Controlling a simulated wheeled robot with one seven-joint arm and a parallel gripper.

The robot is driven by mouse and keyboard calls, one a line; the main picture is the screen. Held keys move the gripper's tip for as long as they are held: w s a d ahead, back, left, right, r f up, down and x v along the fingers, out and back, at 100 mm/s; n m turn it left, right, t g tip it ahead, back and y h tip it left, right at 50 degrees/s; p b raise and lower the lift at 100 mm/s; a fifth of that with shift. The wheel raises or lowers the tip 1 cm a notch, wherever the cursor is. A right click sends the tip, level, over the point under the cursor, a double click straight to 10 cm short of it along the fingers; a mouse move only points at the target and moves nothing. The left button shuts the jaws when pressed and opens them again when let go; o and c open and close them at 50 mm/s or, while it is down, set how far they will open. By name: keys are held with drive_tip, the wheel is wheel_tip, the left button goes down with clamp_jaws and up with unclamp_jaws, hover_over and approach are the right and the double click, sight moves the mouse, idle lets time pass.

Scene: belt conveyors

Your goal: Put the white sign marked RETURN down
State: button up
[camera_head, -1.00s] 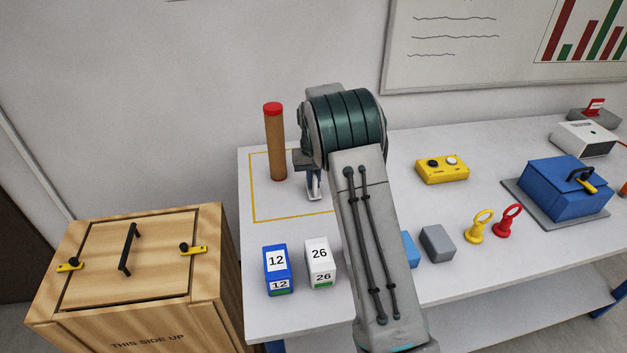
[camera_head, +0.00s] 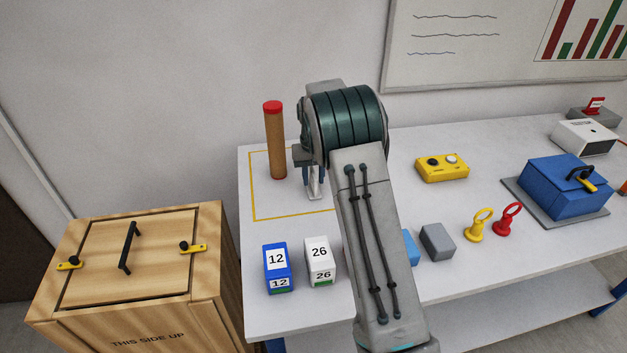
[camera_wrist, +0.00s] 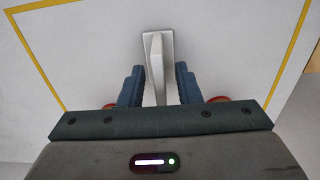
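The white sign (camera_wrist: 157,45) stands on the table inside the yellow outline, seen from above in the wrist view with its thin upright plate on a base. Its lettering is not readable. My gripper (camera_wrist: 159,72) is over it, with a blue finger on each side and a gap between the fingers and the plate. In the head view, a small pale part of the sign (camera_head: 315,188) shows below my gripper (camera_head: 312,178); my arm hides much of the area.
A brown post with a red top (camera_head: 274,140) stands close left of my gripper. Blocks marked 12 (camera_head: 277,262) and 26 (camera_head: 319,255) stand at the front. A yellow button box (camera_head: 442,168) is to the right. The yellow outline (camera_head: 253,190) has free room at its left front.

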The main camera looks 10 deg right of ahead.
sight(314, 173)
wheel_tip(314, 173, up, 10)
drive_tip(key=shift+f, duration=0.1)
drive_tip(key=shift+s+r, duration=0.2)
drive_tip(key=shift+r, duration=0.4)
drive_tip(key=s+r+t, duration=0.1)
drive_tip(key=s+r, duration=0.3)
drive_tip(key=s, duration=0.5)
drive_tip(key=s+r+t, duration=0.1)
drive_tip(key=s+r, duration=0.2)
drive_tip(key=s, duration=0.7)
drive_tip(key=s+f+t, duration=0.1)
drive_tip(key=s+f, duration=0.3)
drive_tip(key=s, duration=1.3)
drive_tip(key=shift+s+f, duration=0.2)
drive_tip(key=shift+s, duration=0.1)
